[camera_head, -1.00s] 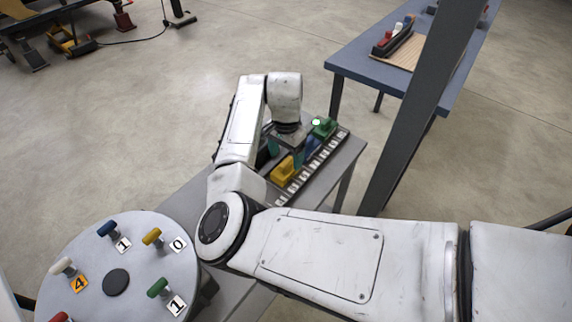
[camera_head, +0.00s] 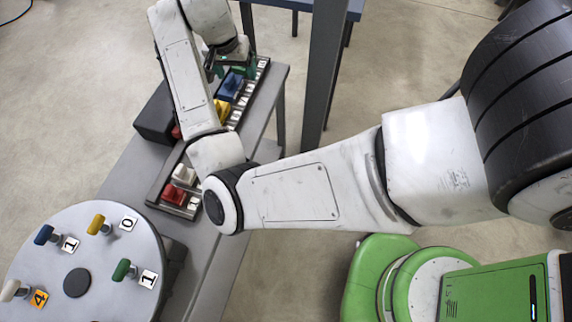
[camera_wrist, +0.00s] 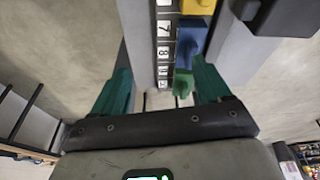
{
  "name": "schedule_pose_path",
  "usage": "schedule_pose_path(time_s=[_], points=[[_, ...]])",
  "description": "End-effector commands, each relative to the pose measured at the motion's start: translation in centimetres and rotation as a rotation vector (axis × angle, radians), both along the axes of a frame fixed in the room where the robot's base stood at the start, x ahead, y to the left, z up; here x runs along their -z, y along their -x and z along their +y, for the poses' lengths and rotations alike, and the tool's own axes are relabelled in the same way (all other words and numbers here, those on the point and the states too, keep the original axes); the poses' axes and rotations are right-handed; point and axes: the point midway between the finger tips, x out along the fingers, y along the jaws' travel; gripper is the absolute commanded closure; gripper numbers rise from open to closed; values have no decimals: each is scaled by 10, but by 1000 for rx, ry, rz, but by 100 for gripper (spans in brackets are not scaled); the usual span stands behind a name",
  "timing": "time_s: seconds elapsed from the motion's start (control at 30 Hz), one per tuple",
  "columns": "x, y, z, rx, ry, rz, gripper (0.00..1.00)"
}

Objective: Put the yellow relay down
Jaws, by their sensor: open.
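The yellow relay (camera_head: 222,109) sits in the numbered rack beside the label strip, next to the blue relay (camera_head: 232,86). In the wrist view the yellow relay (camera_wrist: 198,6) is cut off by the top edge, with the blue relay (camera_wrist: 191,42) and the green relay (camera_wrist: 183,82) below it. My gripper (camera_head: 230,66) is over the far end of the rack, past the yellow relay and apart from it. In the wrist view its teal fingers (camera_wrist: 162,88) are spread wide with nothing held. The green relay shows between them, near the right finger. My arm hides part of the rack.
The rack (camera_head: 156,188) stands on a grey bench (camera_head: 130,165), with red and white relays at its near end. A round disc (camera_head: 110,265) with coloured knobs is at lower left. A dark upright post (camera_head: 322,70) stands right of the bench. A blue table is behind.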

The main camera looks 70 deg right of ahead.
Motion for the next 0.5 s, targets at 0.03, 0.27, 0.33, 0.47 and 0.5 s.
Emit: schedule_pose_path(time_s=[0.03,0.27,0.33,0.47,0.5], points=[[5,13,-7,-52,51,16,24],[28,49,0,-371,179,70,24],[40,61,13,-484,191,91,24],[67,87,47,-705,175,127,24],[76,97,61,-775,160,136,24]])
